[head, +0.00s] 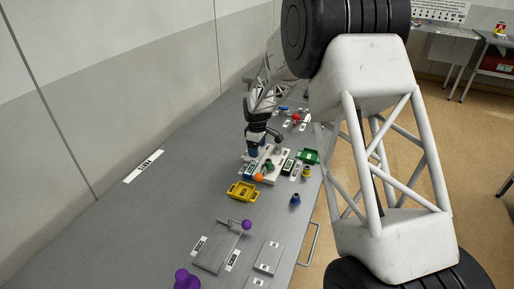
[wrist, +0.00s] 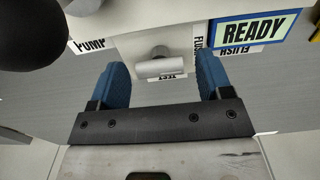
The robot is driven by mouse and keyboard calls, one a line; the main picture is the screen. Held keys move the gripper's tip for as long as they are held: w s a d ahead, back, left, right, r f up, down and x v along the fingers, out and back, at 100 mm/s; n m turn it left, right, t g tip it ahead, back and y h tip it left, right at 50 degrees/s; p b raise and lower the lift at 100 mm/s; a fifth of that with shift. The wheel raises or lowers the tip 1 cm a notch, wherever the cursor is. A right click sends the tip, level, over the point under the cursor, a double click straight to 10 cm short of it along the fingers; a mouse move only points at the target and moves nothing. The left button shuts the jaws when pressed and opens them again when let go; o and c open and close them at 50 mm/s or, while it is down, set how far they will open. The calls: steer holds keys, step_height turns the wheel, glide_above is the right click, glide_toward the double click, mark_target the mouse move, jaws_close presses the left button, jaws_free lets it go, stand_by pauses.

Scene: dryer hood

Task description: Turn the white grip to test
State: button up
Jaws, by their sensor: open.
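The white grip (wrist: 160,67) is a short pale bar on a round grey hub in the wrist view. It lies crosswise in the picture, near a partly covered label that seems to read TEST (wrist: 173,76). My gripper (wrist: 161,72) is open, with one blue finger on each side of the grip. A gap shows on both sides, and the grip is not held. In the head view my gripper (head: 254,152) is over the far part of the white panel (head: 272,177). I cannot make out the grip there.
PUMP (wrist: 89,45) and READY (wrist: 254,30) signs flank the grip. A dark round shape (wrist: 30,35) fills the wrist view's upper left. A yellow tray (head: 242,192), a green tray (head: 309,156) and a blue peg (head: 295,200) stand near the panel.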

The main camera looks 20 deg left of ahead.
steer(key=c, duration=0.9)
steer(key=shift+m, duration=0.3)
steer(key=m, duration=0.4)
steer(key=shift+r, duration=0.1)
steer(key=m, duration=0.4)
steer(key=shift+m, duration=0.3)
steer(key=m, duration=0.4)
steer(key=shift+m, duration=0.3)
steer(key=m, duration=0.4)
